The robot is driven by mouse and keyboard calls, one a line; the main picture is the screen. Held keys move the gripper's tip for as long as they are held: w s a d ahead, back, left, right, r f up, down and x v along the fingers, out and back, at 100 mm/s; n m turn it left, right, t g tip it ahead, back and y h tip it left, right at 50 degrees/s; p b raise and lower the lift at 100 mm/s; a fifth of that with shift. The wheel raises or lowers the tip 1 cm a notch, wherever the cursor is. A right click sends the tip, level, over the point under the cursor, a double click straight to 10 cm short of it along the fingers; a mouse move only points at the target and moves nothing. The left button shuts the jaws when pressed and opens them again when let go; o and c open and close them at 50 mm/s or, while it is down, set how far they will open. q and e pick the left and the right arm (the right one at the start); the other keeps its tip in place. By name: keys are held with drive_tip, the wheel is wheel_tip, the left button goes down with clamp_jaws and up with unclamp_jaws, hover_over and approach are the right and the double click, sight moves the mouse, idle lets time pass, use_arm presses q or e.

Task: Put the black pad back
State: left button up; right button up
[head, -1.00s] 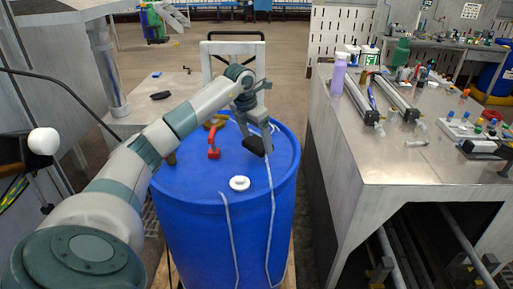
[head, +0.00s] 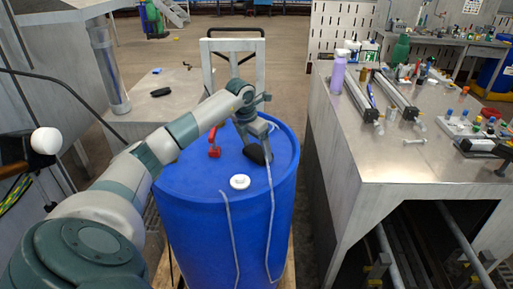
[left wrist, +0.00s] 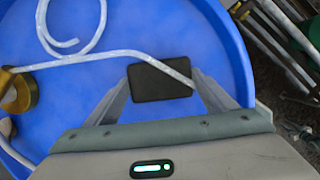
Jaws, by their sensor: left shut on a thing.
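The black pad (head: 254,155) is a small dark flat block held in my left gripper (head: 259,140), over the top of the blue barrel (head: 190,180). In the left wrist view the pad (left wrist: 160,82) shows as a dark rectangle between my two fingers, with the blue lid behind it. A pale hose (left wrist: 125,60) passes close to the pad. I cannot tell whether the pad touches the lid. My right gripper is not in view.
A red valve handle (head: 215,142) and a white cap (head: 240,182) are on the barrel top. Another dark object (head: 161,92) lies on the left bench (head: 150,110). The metal table (head: 400,168) at right carries bottles, rails and small parts.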

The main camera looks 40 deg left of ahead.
use_arm(q)
drive_tip(key=shift+f, duration=0.15)
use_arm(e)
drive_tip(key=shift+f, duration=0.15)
use_arm(q)
drive_tip(key=o, duration=0.9)
drive_tip(key=shift+o, duration=0.6)
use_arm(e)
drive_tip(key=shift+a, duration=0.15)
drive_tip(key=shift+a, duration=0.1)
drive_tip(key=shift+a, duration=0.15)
use_arm(q)
drive_tip(key=shift+r, duration=0.25)
drive_tip(key=shift+s+r+b, duration=0.1)
drive_tip(key=shift+r+b, duration=0.2)
drive_tip(key=shift+r, duration=0.05)
drive_tip(key=b+v, duration=0.4)
drive_tip(key=v, duration=0.7)
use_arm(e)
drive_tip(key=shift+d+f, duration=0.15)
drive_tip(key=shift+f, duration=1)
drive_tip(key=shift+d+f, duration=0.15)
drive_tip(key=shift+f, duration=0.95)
